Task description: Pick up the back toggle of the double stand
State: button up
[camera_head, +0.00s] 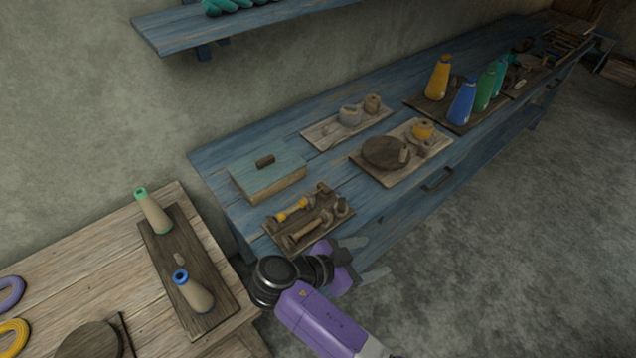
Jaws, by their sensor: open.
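A dark wooden stand (270,219) lies on the near end of the blue bench and carries two toggle-like pieces, one behind the other. The back toggle (293,209) is a bar with yellow on its left part and rests lengthwise across the stand. The front toggle (308,229) is plain brown. A small round brown piece (342,207) sits at the stand's right end. My gripper (364,257) is open, in front and to the right of the stand, apart from both toggles. Its fingers are partly dark and hard to make out.
A box with a teal lid (270,172) stands just behind the stand. A board with a round brown disc (372,178) lies to its right. Left, a wooden table holds a board with two cones (155,215). A blue shelf (240,28) hangs above.

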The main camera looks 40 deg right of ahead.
aim_at(326, 191)
jog(key=i, duration=0.85)
